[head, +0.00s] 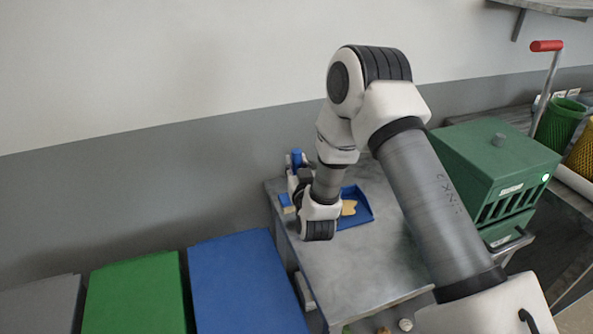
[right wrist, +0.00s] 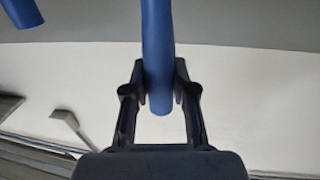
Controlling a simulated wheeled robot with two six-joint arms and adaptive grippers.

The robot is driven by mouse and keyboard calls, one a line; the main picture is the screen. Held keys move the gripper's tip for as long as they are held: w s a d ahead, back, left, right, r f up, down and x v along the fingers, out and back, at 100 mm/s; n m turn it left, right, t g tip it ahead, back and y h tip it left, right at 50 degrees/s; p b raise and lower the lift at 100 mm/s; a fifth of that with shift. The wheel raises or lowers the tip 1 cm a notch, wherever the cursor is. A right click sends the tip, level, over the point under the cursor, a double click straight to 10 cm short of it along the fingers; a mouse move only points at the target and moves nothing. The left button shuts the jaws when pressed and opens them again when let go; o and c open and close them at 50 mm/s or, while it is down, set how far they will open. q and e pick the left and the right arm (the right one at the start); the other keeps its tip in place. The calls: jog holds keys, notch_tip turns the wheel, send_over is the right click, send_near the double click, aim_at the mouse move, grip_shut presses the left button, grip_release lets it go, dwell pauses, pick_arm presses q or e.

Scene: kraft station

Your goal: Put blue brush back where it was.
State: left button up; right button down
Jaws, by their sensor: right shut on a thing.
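My right gripper (head: 297,176) is at the far left end of the grey table, largely hidden behind my own wrist. In the right wrist view its two fingers (right wrist: 160,95) are closed on the blue handle of the blue brush (right wrist: 157,45). The brush head is outside that view. In the head view a blue end, likely the brush handle (head: 297,157), sticks up beside the gripper. A small blue piece with a pale edge (head: 286,201) shows below it, perhaps the brush head; whether it touches the table is unclear. My left gripper is out of view.
A blue dustpan (head: 366,208) with yellow scraps (head: 348,208) lies on the grey table (head: 375,265). A green box machine (head: 497,155) stands at the right. Blue (head: 243,285), green (head: 137,295) and grey (head: 40,305) lids stand at the lower left. Another blue rod (right wrist: 22,12) shows in the wrist view.

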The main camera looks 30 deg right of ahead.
notch_tip(320, 180, down, 4)
jog(key=shift+r+p, duration=0.25)
jog(key=shift+p, duration=0.1)
jog(key=shift+w, duration=0.1)
jog(key=shift+f, duration=0.1)
jog(key=c, duration=1.3)
grip_release()
jog(key=o, duration=0.4)
jog(key=shift+c, duration=0.2)
jog(key=shift+r, duration=0.25)
jog(key=b+v, duration=0.2)
jog(key=v, duration=1)
jog(key=shift+b, duration=0.4)
